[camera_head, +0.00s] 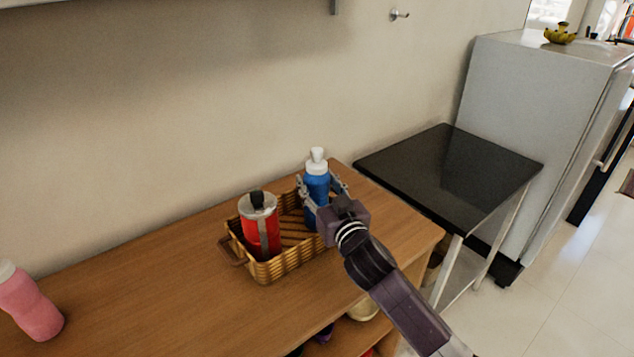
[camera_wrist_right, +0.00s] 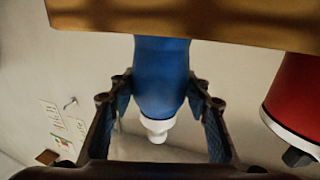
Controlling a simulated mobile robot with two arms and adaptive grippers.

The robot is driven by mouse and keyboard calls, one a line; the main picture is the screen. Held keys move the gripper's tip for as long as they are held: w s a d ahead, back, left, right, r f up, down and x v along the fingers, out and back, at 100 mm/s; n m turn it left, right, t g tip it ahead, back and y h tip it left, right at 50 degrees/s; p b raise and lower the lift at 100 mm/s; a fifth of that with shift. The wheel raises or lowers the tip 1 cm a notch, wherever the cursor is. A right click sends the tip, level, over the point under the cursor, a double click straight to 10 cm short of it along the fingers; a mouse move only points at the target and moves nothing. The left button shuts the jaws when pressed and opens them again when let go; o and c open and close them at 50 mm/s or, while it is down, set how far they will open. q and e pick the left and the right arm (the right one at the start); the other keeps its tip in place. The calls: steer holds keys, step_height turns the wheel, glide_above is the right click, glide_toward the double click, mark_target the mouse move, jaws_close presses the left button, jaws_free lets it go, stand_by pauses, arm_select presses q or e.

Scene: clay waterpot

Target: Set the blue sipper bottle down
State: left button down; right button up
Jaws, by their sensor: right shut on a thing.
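The blue sipper bottle (camera_head: 316,186) with a white cap is upright at the right end of the wicker basket (camera_head: 275,268). My right gripper (camera_head: 322,188) has its fingers around the bottle's sides and is shut on it. In the right wrist view, which looks upside down, the bottle (camera_wrist_right: 162,75) shows between the two fingers (camera_wrist_right: 160,90). Its lower end is hidden there by a brown band that looks like the basket. I cannot tell whether its base touches the basket floor. My left gripper is not in view.
A red tumbler (camera_head: 262,228) stands in the basket's left part. The basket sits on a wooden cabinet top (camera_head: 160,285). A pink bottle (camera_head: 30,305) stands far left, with clear wood between. A dark side table (camera_head: 450,175) and grey fridge (camera_head: 530,100) are right.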

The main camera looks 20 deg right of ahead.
steer(key=o, duration=1.4)
steer(key=shift+f, duration=0.1)
steer(key=shift+o, duration=0.2)
steer(key=shift+r, duration=0.2)
steer(key=shift+s+f, duration=0.15)
steer(key=shift+s, duration=0.1)
steer(key=s+b, duration=0.1)
steer(key=s, duration=1)
steer(key=shift+s+d, duration=0.25)
steer(key=shift+d, duration=0.05)
